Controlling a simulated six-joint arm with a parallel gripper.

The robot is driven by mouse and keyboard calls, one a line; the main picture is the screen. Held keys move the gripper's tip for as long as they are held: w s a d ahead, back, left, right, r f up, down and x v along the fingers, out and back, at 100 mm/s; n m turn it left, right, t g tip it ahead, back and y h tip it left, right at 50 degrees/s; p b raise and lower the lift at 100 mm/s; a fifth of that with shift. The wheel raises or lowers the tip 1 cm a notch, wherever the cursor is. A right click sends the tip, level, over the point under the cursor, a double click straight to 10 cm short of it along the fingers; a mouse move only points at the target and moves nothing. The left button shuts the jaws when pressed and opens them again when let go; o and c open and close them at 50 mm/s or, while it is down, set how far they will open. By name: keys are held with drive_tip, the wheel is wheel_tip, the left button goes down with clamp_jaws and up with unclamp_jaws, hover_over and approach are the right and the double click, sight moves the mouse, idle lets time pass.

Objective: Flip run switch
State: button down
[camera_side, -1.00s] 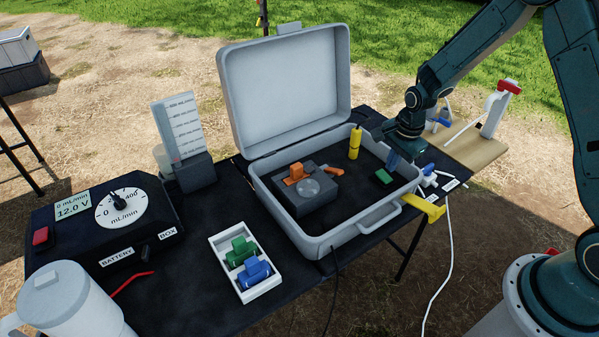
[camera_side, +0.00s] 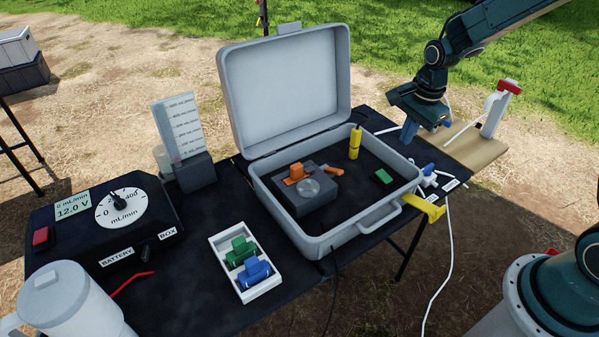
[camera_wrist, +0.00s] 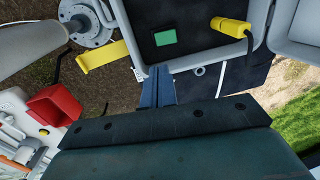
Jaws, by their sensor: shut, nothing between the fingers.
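A dark control box (camera_side: 150,222) stands at the left of the table, with a dial, a display reading 0 mL/min and 12.0 V, and a red switch (camera_side: 41,236) on its front left. No label on that switch is legible, so I cannot tell whether it is the run switch. My gripper (camera_side: 409,133) is at the right, above the table behind the case's right end, far from the box. Its blue fingers (camera_wrist: 157,88) are together and empty in the wrist view. The control box is outside the wrist view.
The open grey case (camera_side: 345,232) fills the table's middle, its lid (camera_side: 288,85) raised. It holds a grey block (camera_side: 306,200), a yellow cylinder (camera_side: 355,143) and a green block (camera_side: 383,177). A white tray (camera_side: 265,289), jug (camera_side: 70,300) and graduated container (camera_side: 178,125) stand near the control box.

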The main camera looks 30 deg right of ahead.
sight(382, 174)
idle(0.3)
drive_tip(key=shift+w+r+t, duration=0.2)
drive_tip(key=shift+w+t, duration=0.1)
drive_tip(key=shift+w, duration=0.45)
drive_tip(key=shift+f, duration=0.1)
drive_tip(key=shift+w+f, duration=0.45)
drive_tip(key=shift+f, duration=1.8)
drive_tip(key=shift+w+f, duration=0.45)
drive_tip(key=shift+f, duration=1.85)
drive_tip(key=shift+w+f, duration=0.45)
drive_tip(key=shift+f, duration=1.8)
drive_tip(key=shift+f, duration=0.25)
